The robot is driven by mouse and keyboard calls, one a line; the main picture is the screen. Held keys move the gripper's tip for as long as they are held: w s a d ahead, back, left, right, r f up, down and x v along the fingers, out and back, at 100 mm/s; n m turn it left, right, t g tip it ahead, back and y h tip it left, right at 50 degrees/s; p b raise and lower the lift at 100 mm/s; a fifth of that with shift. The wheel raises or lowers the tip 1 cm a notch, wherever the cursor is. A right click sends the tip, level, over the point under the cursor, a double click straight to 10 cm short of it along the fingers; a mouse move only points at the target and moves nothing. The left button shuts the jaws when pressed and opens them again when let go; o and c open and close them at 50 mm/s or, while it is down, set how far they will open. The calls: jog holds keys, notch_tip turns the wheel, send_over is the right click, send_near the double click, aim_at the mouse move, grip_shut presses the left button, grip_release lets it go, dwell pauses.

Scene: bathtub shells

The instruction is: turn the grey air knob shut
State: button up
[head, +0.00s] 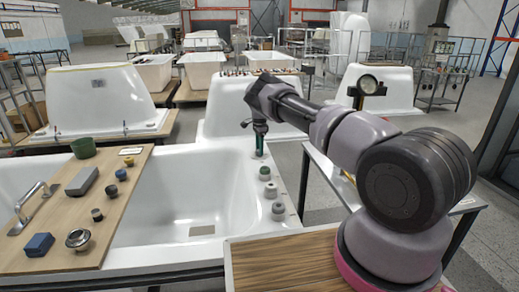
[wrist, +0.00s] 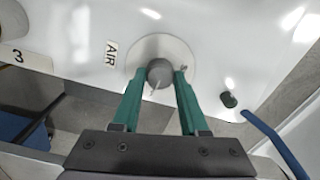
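The grey air knob (wrist: 160,71) sits on a round pale plate on the white tub rim, beside a label reading AIR (wrist: 111,52). A thin pale pointer mark shows on its near side. My gripper (wrist: 160,75) has its two green fingers on either side of the knob, with a narrow gap visible at each side. In the head view my gripper (head: 259,145) points down at the far end of the row of rim knobs. The air knob cannot be made out there.
Several other knobs stand on the rim, including a near one (head: 278,209). A wooden board (head: 58,205) with loose parts lies across the tub (head: 165,215).

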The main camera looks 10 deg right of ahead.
grip_shut()
jog(key=shift+n, duration=0.3)
jog(key=n, duration=1.7)
jog(key=shift+n, duration=0.3)
jog(key=o, duration=0.9)
grip_release()
